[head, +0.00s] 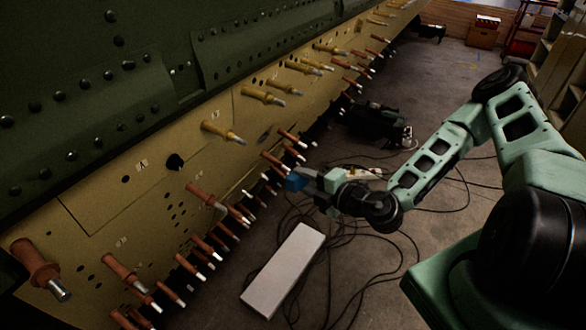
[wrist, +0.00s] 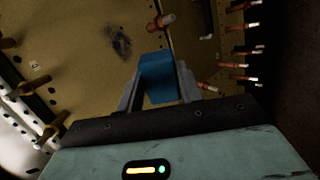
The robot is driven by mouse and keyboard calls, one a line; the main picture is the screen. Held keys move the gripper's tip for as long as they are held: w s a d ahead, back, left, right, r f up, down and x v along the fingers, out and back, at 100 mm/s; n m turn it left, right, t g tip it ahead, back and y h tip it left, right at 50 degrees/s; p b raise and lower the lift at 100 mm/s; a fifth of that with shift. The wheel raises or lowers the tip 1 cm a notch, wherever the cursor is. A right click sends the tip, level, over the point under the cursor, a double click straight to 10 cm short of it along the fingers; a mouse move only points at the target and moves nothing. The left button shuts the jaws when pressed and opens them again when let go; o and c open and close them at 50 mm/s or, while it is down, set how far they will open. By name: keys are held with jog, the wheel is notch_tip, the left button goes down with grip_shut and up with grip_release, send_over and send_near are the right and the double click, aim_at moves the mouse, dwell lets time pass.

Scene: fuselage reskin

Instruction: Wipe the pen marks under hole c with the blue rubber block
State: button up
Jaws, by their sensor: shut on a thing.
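The blue rubber block (wrist: 158,72) is between the two fingers of my gripper (wrist: 160,88), which is shut on it. In the head view the block (head: 295,182) shows at the tip of my gripper (head: 308,177), in front of the lower edge of the tan skin panel (head: 120,205). In the wrist view a dark scribbled smudge (wrist: 121,42) lies on the panel, up and left of the block. It looks like pen marks. I cannot read the hole labels, so I cannot tell which hole is c. I cannot tell whether the block touches the panel.
Several copper-coloured fasteners (head: 205,195) stick out along the lower panel, some close to my gripper. Yellow fasteners (head: 262,96) stand farther along. A pale box (head: 283,270) lies on the floor among loose black cables (head: 345,240). Floor to the right is mostly open.

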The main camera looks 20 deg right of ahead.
aim_at(273, 127)
jog(key=shift+w+a+r+n+t+y+b, duration=0.35)
jog(key=shift+w+a+r+y, duration=0.45)
jog(key=shift+w, duration=0.65)
jog(key=shift+w+a+r+n+t+y+b, duration=0.3)
jog(key=shift+w+a+r+n+t+y, duration=0.2)
jog(key=shift+w+a+y, duration=0.75)
jog(key=shift+w+a+r+n+t+y+b, duration=0.35)
jog(key=shift+w+r+y, duration=0.4)
jog(key=shift+w, duration=0.95)
jog(key=shift+p+x, duration=0.45)
jog(key=shift+x, duration=0.5)
jog(key=shift+f, duration=0.1)
jog(key=shift+w+d+p, duration=0.2)
jog(key=shift+w+d, duration=0.35)
jog(key=shift+d, duration=0.3)
jog(key=shift+w+d+p, duration=0.15)
jog(key=shift+w+d, duration=0.4)
jog(key=shift+d, duration=0.3)
jog(key=shift+w+d, duration=1.35)
jog(key=shift+d, duration=0.3)
jog(key=shift+s+p, duration=0.1)
jog(key=shift+p, duration=0.45)
